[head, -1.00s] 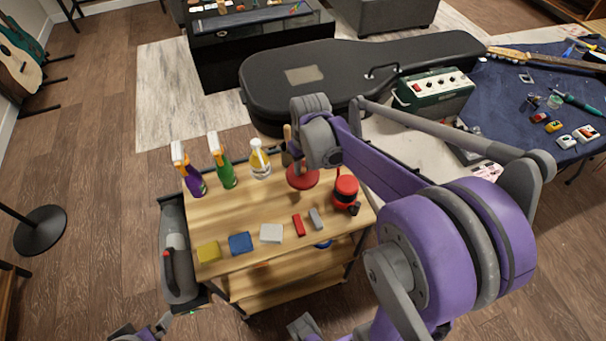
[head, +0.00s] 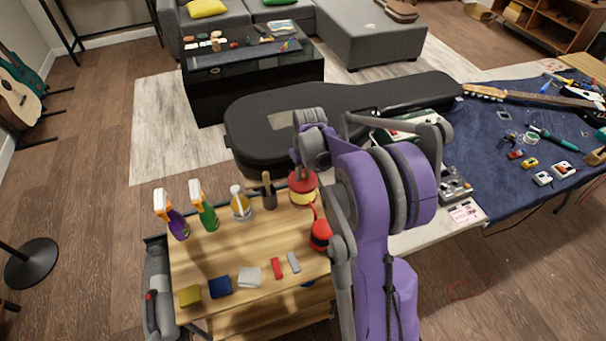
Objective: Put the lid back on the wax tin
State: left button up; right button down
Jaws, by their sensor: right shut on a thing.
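My right gripper (head: 301,174) points down at the back right corner of the wooden cart top and is shut on the round red lid (head: 297,185). The wax tin (head: 303,203) is directly below, with a yellow band of wax showing between the lid and the tin's red lower edge. The lid is over the tin and hides part of its opening. I cannot tell whether they touch. My left gripper is not in view.
The wooden cart (head: 235,255) also carries a brush holder (head: 269,192), spray bottles (head: 206,207), a red-and-black container (head: 320,236) and several small blocks. A black guitar case (head: 260,130) lies behind. The cart's middle is clear.

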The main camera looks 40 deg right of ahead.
aim_at(304, 180)
jog(key=shift+s+a+f, duration=0.1)
jog(key=shift+f, duration=0.5)
notch_tip(304, 180, down, 4)
jog(key=shift+r+b, duration=0.25)
jog(key=shift+b, duration=0.7)
jog(key=shift+f+b, duration=0.5)
jog(key=shift+f, duration=0.2)
pick_arm(q)
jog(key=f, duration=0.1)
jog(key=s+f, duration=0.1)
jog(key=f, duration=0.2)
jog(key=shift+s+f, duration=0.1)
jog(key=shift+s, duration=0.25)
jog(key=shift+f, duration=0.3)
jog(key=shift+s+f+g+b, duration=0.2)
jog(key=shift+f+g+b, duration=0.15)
jog(key=shift+b, duration=0.2)
pick_arm(e)
jog(key=shift+f, duration=0.2)
jog(key=c, duration=0.6)
grip_release()
jog(key=shift+c, duration=0.2)
